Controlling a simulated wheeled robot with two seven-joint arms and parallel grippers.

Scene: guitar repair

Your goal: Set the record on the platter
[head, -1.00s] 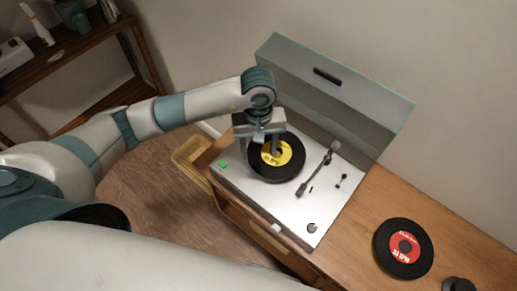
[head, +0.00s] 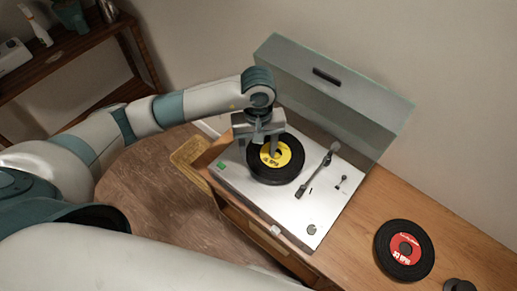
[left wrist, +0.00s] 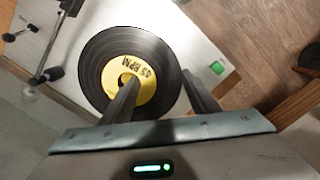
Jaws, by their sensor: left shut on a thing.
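The black record (head: 278,178) with a yellow 45 RPM label is over the platter area of the silver turntable (head: 290,217). It also shows in the left wrist view (left wrist: 166,55). My left gripper (head: 262,151) is shut on the record from above. In the left wrist view, one finger of this gripper (left wrist: 160,82) is at the label's centre hole and the other is at the outer edge. The record hides the platter. I cannot tell whether the record touches it. My right gripper is not in view.
The turntable's grey lid (head: 340,95) stands open behind. The tonearm (head: 316,173) lies right of the record. A red-labelled record (head: 388,262) and a small dark round object (head: 458,286) are on the wooden cabinet (head: 440,230). A shelf (head: 70,55) stands at far left.

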